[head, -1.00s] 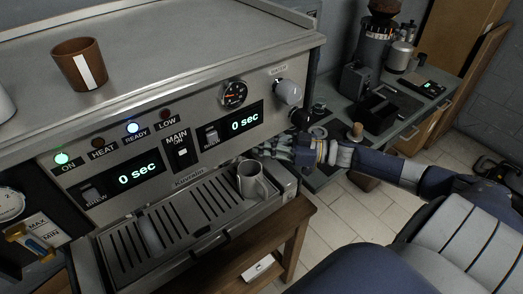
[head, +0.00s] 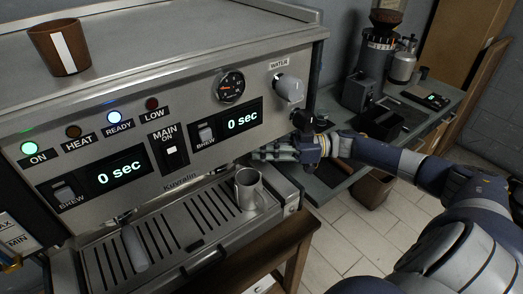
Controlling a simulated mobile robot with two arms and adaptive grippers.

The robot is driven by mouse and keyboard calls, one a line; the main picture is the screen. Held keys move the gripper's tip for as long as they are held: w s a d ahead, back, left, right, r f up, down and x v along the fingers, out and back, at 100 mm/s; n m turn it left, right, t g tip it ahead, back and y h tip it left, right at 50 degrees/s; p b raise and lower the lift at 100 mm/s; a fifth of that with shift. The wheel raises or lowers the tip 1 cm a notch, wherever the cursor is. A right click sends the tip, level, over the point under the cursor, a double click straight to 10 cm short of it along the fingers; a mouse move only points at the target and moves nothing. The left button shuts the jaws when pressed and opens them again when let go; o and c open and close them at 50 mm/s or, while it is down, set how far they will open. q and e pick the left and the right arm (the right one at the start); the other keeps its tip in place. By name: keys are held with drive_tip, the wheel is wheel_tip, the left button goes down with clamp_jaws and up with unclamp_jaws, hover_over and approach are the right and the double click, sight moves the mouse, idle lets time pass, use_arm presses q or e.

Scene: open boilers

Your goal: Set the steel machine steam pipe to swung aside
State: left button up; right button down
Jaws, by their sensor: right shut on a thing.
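The steel machine (head: 205,160) fills the left and middle of the head view. Its steam pipe is at the right end of the front, below the grey water knob (head: 291,89); a black joint (head: 301,120) shows there. My right gripper (head: 272,152) is at the machine's front right, just under that joint, above the drip tray's right end. Its fingers are shut on the steam pipe, and they hide most of the pipe. My left gripper is not in view.
A metal cup (head: 249,190) stands on the drip tray (head: 185,262), just below my right gripper. A brown cup (head: 60,48) stands on top of the machine. A side counter (head: 335,172) with a grinder (head: 372,70) is at the right. Tiled floor lies between.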

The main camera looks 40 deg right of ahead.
drive_tip(key=shift+s+f, duration=0.1)
drive_tip(key=c, duration=1.6)
unclamp_jaws()
drive_tip(key=shift+a, duration=0.15)
drive_tip(key=shift+c, duration=0.2)
drive_tip(key=shift+d, duration=0.25)
drive_tip(key=v, duration=1.1)
drive_tip(key=shift+s+d, duration=0.2)
drive_tip(key=shift+d, duration=0.05)
